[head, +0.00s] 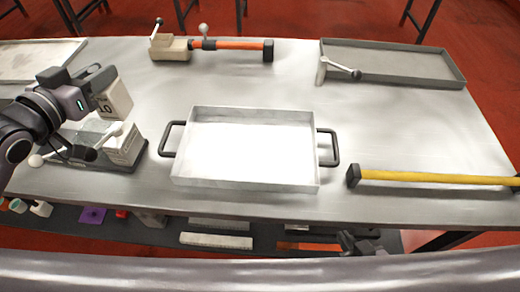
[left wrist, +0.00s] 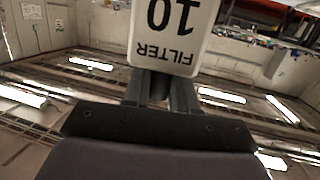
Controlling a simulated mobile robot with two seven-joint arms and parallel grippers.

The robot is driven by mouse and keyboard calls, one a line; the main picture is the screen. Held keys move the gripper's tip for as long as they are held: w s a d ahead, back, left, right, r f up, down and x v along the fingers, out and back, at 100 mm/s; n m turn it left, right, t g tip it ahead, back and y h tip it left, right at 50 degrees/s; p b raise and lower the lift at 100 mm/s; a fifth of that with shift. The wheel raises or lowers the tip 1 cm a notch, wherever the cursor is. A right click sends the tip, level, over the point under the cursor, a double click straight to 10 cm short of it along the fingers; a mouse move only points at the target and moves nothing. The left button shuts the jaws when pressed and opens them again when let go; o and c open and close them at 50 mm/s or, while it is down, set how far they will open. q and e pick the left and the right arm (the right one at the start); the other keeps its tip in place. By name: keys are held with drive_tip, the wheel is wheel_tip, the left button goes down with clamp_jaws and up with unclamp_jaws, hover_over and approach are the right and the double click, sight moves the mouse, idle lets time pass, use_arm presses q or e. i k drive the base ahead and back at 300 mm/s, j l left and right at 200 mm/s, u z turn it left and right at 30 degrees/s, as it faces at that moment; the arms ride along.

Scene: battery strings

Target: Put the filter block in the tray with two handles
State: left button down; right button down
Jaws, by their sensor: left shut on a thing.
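The filter block (head: 115,101) is a pale block with a dark "10" on it, in the head view at the left. In the left wrist view the block (left wrist: 172,30) reads "FILTER 10" upside down. My left gripper (head: 102,88) is shut on it and holds it above the table, left of the tray. The tray with two handles (head: 183,182) is a shallow light metal tray in the middle of the table, empty, with a dark handle at each short side.
Under the held block stands a clear and white case (head: 123,148) with levers. A grey tray (head: 440,75) lies back right, an orange bar (head: 240,44) at the back, a yellow bar (head: 430,177) at right. Bare table lies between these and the handled tray.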

sight(248, 160)
drive_tip(key=l, duration=1.35)
